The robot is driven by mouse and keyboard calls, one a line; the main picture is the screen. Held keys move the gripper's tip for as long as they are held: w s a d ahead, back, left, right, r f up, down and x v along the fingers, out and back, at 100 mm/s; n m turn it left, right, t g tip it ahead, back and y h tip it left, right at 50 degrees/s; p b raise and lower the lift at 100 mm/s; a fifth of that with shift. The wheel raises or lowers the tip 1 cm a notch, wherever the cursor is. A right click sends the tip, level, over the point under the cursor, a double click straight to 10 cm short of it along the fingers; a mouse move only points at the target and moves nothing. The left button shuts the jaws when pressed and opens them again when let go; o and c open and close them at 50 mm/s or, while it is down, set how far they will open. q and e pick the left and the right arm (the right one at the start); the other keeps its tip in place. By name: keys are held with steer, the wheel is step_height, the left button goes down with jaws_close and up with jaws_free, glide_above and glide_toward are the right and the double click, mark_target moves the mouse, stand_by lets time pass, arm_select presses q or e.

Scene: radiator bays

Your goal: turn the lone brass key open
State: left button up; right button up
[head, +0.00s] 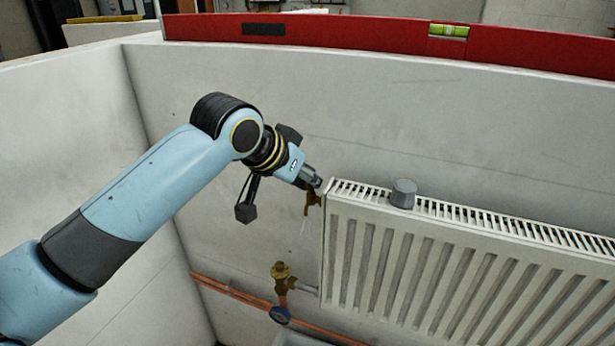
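A small brass key (312,202) sits at the upper left end of the white radiator (440,265). My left gripper (316,181) reaches in from the left, with its tip right at the top of the key, partly covering it. Whether the fingertips touch or grip the key cannot be told, and their gap is too small to make out. A faint pale streak shows just below the key. My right gripper is out of view.
A grey knob-shaped piece (403,193) stands on the radiator top. A red spirit level (360,36) lies along the wall top. The wall left of the radiator is bare.

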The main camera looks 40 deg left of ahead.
arm_select(q)
jaws_close()
steer(key=shift+a+m+h, duration=0.1)
steer(key=shift+m+h, duration=0.5)
steer(key=shift+m, duration=0.1)
steer(key=shift+o, duration=1.5)
jaws_free()
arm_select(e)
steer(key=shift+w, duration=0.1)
arm_select(q)
steer(key=v, duration=1.2)
steer(key=shift+w, duration=0.1)
